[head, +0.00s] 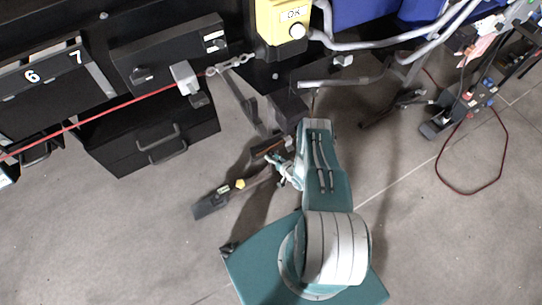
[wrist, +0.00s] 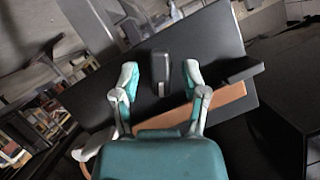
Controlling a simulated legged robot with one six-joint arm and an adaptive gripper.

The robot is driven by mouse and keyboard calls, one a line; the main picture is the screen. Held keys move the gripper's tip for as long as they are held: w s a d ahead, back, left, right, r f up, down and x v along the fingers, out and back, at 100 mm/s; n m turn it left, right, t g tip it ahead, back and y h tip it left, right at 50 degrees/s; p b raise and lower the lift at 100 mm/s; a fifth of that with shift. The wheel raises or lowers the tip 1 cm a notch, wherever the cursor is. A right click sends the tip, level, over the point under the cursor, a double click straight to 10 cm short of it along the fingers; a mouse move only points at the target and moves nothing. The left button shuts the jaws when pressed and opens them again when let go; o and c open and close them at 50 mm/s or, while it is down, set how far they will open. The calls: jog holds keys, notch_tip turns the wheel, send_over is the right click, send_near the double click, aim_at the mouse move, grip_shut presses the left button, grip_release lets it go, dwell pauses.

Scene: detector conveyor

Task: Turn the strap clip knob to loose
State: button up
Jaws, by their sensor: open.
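My gripper (wrist: 161,76) is open in the wrist view, its two teal and pale fingertips spread apart. A dark grey upright knob-like piece (wrist: 162,72) stands on a black panel (wrist: 108,98), and it appears between the fingertips. I cannot tell whether they touch it. In the head view my gripper (head: 282,168) is small and partly hidden, close to a black part with an orange-brown strip (head: 268,147). Which part is the strap clip knob, and its setting, I cannot tell for certain.
A red cord (head: 110,109) runs to a grey block (head: 184,77) near black boxes (head: 152,140). A yellow box with a white button (head: 297,31) stands at the top. Grey pipes (head: 375,43) cross to the right. The floor (head: 440,230) at lower right is mostly clear.

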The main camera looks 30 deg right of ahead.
jog(key=shift+w+a+f, duration=0.1)
jog(key=shift+w+f, duration=0.1)
jog(key=shift+w, duration=0.35)
grip_shut()
jog(key=n+h, duration=0.2)
jog(key=n, duration=0.1)
jog(key=shift+n+h, duration=0.3)
